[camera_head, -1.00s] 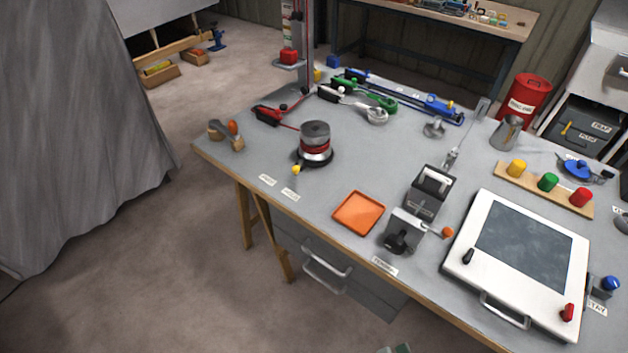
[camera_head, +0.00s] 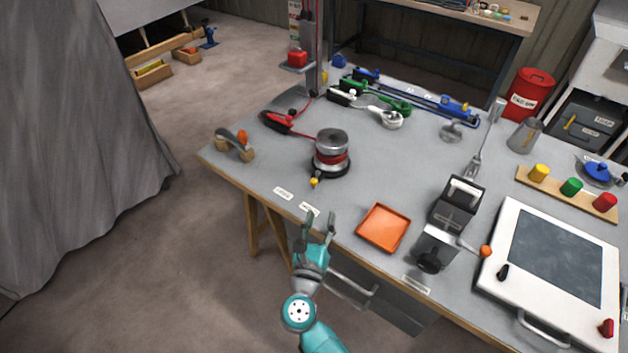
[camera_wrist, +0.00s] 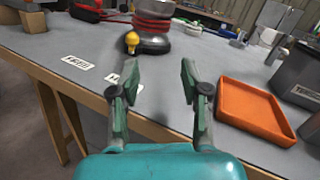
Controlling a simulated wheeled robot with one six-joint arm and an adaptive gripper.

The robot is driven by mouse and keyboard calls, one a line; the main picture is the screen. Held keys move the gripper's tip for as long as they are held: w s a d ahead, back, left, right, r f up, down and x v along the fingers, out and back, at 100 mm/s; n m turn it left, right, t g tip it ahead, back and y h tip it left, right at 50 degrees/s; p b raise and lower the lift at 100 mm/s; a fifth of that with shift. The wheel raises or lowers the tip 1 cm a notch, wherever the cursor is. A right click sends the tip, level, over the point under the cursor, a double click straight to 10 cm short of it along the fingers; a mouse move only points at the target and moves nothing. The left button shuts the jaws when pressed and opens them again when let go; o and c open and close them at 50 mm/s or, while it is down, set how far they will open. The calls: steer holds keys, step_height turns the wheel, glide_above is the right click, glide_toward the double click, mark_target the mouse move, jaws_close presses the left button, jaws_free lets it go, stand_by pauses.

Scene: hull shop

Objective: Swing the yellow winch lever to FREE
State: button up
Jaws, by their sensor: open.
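The winch (camera_head: 331,154), a silver drum with red line around it on a dark base, stands near the left front of the bench. Its small yellow lever knob (camera_head: 314,182) points toward the front edge. In the wrist view the yellow knob (camera_wrist: 132,40) shows ahead, up and left of the fingers. My gripper (camera_head: 320,218) is open and empty at the front edge of the bench, short of the knob and apart from it. Two white labels lie in front of the winch, one at left (camera_head: 284,193) and one (camera_head: 309,209) partly covered by my gripper in the wrist view.
An orange tray (camera_head: 384,229) lies right of my gripper, with a grey box (camera_head: 437,247) beyond it. A wooden block with an orange knob (camera_head: 236,146) sits at the left corner. Red-handled gear (camera_head: 279,123) lies behind the winch. The bench between gripper and winch is clear.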

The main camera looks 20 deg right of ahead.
mark_target(313, 184)
steer(key=w+d+m, duration=0.1)
steer(key=w, duration=0.3)
steer(key=w+m, duration=0.1)
steer(key=w, duration=0.4)
steer(key=w+d+m+g, duration=0.1)
steer(key=w, duration=0.3)
steer(key=shift+w+d, duration=0.15)
steer(key=shift+d, duration=0.2)
jaws_close()
